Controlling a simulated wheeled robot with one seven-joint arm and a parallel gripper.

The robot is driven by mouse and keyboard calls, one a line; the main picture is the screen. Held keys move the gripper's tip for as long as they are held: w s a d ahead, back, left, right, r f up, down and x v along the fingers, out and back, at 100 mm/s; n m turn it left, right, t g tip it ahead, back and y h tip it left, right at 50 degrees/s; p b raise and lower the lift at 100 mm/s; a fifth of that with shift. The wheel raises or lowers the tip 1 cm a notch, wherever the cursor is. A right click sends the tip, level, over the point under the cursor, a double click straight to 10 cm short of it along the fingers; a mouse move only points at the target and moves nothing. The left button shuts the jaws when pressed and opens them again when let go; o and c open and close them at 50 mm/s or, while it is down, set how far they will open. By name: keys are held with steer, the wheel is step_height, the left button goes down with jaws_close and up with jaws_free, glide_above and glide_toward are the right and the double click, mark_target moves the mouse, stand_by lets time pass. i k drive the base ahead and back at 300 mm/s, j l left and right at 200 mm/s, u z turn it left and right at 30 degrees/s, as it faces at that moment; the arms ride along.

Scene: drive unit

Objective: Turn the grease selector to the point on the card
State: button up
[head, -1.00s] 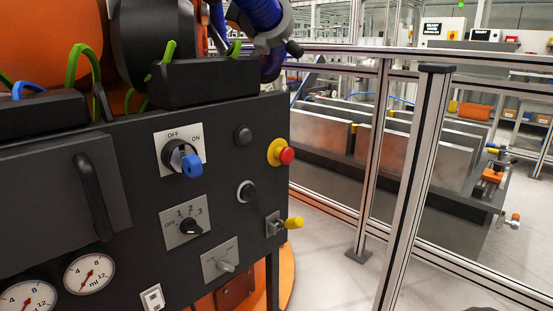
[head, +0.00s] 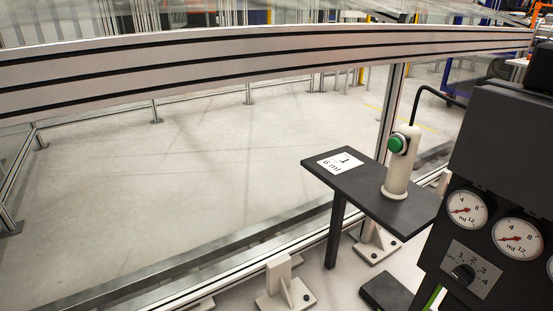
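The white card (head: 341,162) lies on a small dark shelf (head: 365,190). It seems to read "1" with "6 ml" below, seen at a slant. A selector (head: 463,273) sits on a grey plate low on the dark panel at the right, with the numbers 1, 2, 3 and 4 around its black knob. Its plate has a further small label at the left that I cannot read. Which number the knob points at is too small to tell. My gripper is not in view.
Round ml gauges (head: 466,210) sit above the selector, one cut off at the right edge. A green button (head: 397,144) on a beige post stands on the shelf. A thick fence rail (head: 200,65) crosses the top. Open floor (head: 200,200) lies beyond the fence.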

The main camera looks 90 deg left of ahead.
mark_target(464, 273)
steer(key=j+u, duration=0.25)
steer(key=u, duration=0.2)
steer(key=j+u, duration=0.25)
steer(key=u, duration=0.15)
steer(key=j+u, duration=0.25)
steer(key=u, duration=0.2)
steer(key=i+j+u, duration=0.1)
steer(key=u, duration=0.35)
steer(key=i+j+u, duration=0.1)
steer(key=j, duration=0.3)
steer(key=i+j+u, duration=0.1)
steer(key=i+j, duration=0.25)
steer(key=i+j+u, duration=0.1)
steer(key=i+j, duration=0.15)
steer(key=j, duration=0.2)
steer(key=z, duration=1.5)
